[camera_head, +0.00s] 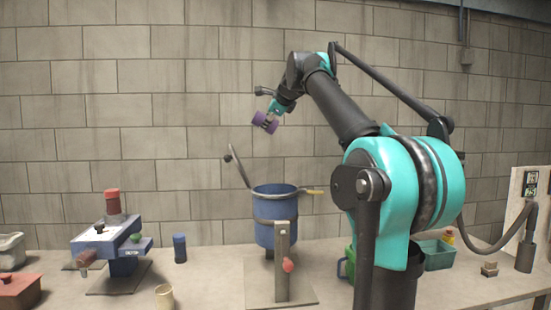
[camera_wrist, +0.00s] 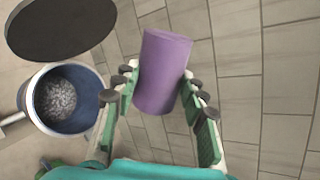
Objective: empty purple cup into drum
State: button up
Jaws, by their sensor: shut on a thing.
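The purple cup (camera_head: 265,122) is held up in the air above the drum in the head view, tilted on its side. In the wrist view the purple cup (camera_wrist: 162,72) sits between the two fingers of my gripper (camera_wrist: 160,95), which is shut on it. The inside of the cup is hidden from both views. The blue drum (camera_head: 276,217) stands on the table below the cup with its dark lid (camera_head: 238,168) swung up on the left. In the wrist view the drum (camera_wrist: 62,98) is open, left of my gripper, with grey granular material inside.
A post with a red knob (camera_head: 288,265) stands in front of the drum. A blue and white machine (camera_head: 108,240), a blue cylinder (camera_head: 180,248) and a beige cup (camera_head: 164,296) are to the left. A green bin (camera_head: 438,254) is at the right. The raised lid stands beside the drum's opening.

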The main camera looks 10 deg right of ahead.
aim_at(258, 125)
jog(key=shift+a, duration=0.1)
jog(key=shift+a+f+n+h+b, duration=0.4)
jog(key=shift+a+n+h, duration=0.15)
jog(key=shift+n+h, duration=0.2)
jog(key=shift+a+f+n+h+b, duration=0.4)
jog(key=shift+a+n+h, duration=0.1)
jog(key=shift+n+h, duration=0.25)
jog(key=shift+a+f+n+h+b, duration=0.35)
jog(key=shift+a+n+h, duration=0.2)
jog(key=shift+n+h, duration=0.2)
jog(key=a+f+n+h+b, duration=0.2)
jog(key=a+f+n+h, duration=0.1)
jog(key=f+n+h, duration=0.2)
jog(key=a+r+n+t+h+b, duration=0.1)
jog(key=a+r+n+t+h, duration=0.2)
jog(key=a+r+n, duration=0.1)
jog(key=shift+a+r+n, duration=0.35)
jog(key=shift+n, duration=0.5)
